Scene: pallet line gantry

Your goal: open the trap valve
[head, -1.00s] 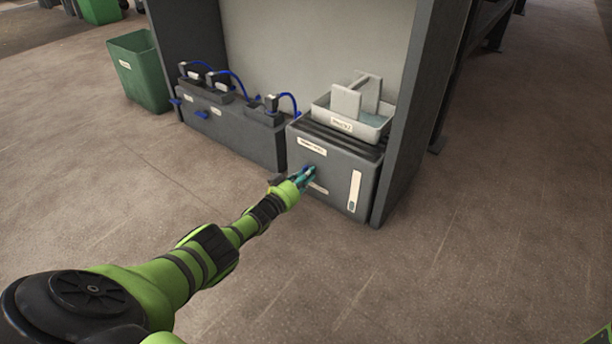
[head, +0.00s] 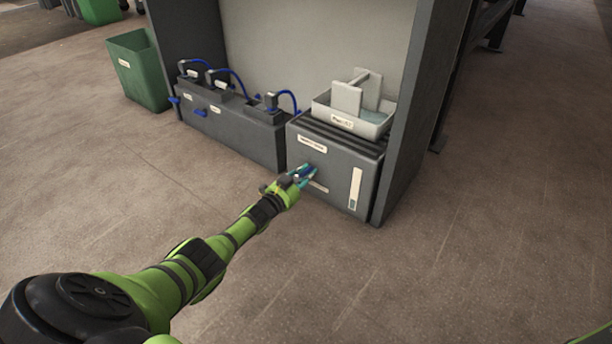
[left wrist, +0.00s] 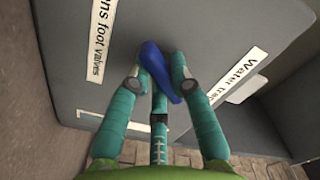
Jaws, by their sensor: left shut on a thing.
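The trap valve is a blue lever handle (left wrist: 158,70) on the front of a grey box (head: 335,185) labelled as a water trap. In the left wrist view the handle lies between the teal fingers of my left gripper (left wrist: 158,85), which is shut on it. The lever stands slightly tilted in that view. In the head view my left gripper (head: 301,177) reaches the box front from the left, and its fingers cover much of the handle. My right gripper is not in view.
A light tray (head: 375,128) with upright plates stands on top of the box. A longer grey unit (head: 240,135) with blue hoses and blue levers stands to the left. A green bin (head: 148,85) is further left. The floor in front is clear.

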